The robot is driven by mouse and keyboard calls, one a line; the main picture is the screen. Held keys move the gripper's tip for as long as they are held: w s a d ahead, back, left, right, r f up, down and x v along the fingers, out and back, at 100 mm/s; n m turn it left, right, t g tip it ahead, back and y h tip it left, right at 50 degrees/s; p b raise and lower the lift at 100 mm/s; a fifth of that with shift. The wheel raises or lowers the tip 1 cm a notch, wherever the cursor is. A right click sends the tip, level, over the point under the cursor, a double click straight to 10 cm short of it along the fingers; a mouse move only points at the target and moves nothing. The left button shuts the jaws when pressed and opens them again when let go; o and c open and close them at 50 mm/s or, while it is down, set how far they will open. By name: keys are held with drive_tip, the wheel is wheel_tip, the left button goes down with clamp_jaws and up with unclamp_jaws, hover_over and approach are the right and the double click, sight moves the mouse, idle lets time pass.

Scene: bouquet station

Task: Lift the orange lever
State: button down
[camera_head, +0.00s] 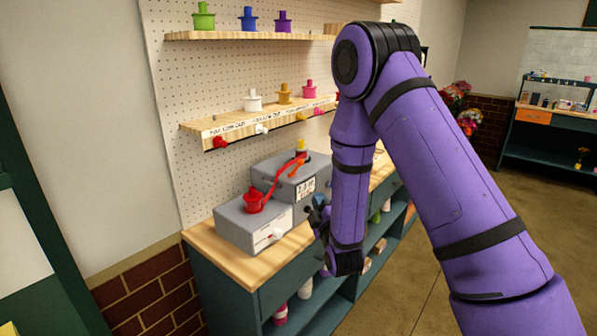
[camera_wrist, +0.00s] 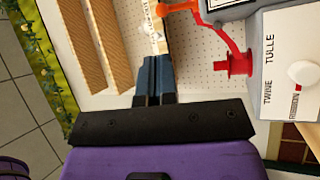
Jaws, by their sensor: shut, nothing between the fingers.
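The orange lever (camera_head: 296,168) is on the taller grey box (camera_head: 272,170) on the wooden counter. Its orange part also shows at the top edge of the wrist view (camera_wrist: 177,7), cut off by the frame. My gripper (camera_head: 318,206) is to the right of the grey boxes, apart from the lever. In the wrist view my gripper (camera_wrist: 155,68) has its two dark blue fingers together, with nothing between them.
A lower grey box (camera_head: 240,222) has a red spool (camera_head: 254,200) on top and a white knob (camera_head: 277,234) in front. A red ribbon runs from the spool to the taller box, near a yellow spool (camera_head: 300,147). Shelves with colored spools (camera_head: 285,93) hang above.

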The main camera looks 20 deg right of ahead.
sight(302, 164)
drive_tip(key=shift+s+a+f+n, duration=0.25)
drive_tip(key=shift+a+f+n, duration=0.1)
drive_tip(key=shift+f, duration=0.15)
drive_tip(key=x, duration=1.4)
drive_tip(key=shift+r, duration=0.25)
drive_tip(key=shift+r, duration=0.1)
